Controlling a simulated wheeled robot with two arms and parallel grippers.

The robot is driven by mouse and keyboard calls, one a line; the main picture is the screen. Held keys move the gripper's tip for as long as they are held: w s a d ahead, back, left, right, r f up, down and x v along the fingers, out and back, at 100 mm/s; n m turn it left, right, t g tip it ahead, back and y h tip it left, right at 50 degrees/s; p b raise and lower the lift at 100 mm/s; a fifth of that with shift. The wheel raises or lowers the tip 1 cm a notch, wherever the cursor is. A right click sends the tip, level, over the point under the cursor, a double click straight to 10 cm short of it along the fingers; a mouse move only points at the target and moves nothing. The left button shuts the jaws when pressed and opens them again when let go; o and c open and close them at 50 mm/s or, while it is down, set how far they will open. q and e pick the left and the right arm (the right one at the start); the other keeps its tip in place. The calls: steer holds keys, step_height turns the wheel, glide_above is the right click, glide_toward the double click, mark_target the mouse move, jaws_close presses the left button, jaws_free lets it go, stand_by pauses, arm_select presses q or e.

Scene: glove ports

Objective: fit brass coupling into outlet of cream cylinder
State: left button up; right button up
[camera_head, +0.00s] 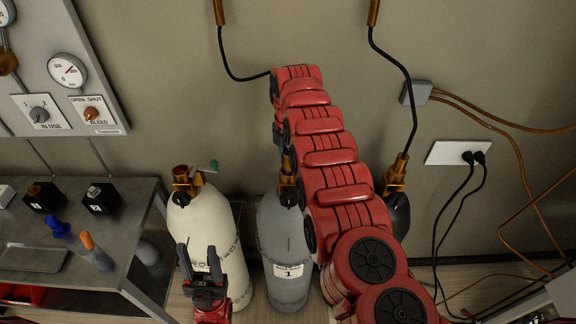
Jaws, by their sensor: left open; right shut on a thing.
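The cream cylinder (212,232) stands upright on the floor, left of the grey cylinder. Its brass valve (184,182) is on top, with a green knob at the right; I cannot make out its outlet clearly. My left gripper (196,254) is open and empty, in front of the cream cylinder's body. My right arm arches up across the middle, and its gripper (279,134) is largely hidden behind its links, right of and above the cream valve. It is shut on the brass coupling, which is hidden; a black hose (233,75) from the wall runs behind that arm.
The grey cylinder (284,255) stands partly behind my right arm. A dark cylinder (399,218) at right has a second hose with a brass coupling (396,170) on top. A grey bench (135,225) with small items is at left, below a gauge panel (95,55).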

steer(key=shift+a, duration=0.1)
steer(key=shift+c, duration=1.1)
steer(key=shift+d, duration=0.25)
jaws_close()
steer(key=shift+a, duration=0.15)
steer(key=shift+w+r+b, duration=0.15)
steer(key=shift+r+b, duration=0.55)
steer(key=shift+b, duration=0.3)
steer(key=shift+r+b, duration=0.75)
steer(key=shift+r, duration=0.15)
steer(key=s+a+b, duration=0.1)
steer(key=s+b, duration=0.1)
steer(key=b, duration=0.3)
steer(key=shift+a+f+b, duration=0.15)
steer(key=shift+b, duration=0.15)
steer(key=s+a+r+p, duration=0.1)
steer(key=s+a, duration=0.5)
steer(key=s, duration=0.6)
steer(key=shift+a+r+p, duration=0.2)
steer(key=shift+r+p, duration=0.2)
steer(key=shift+r, duration=0.05)
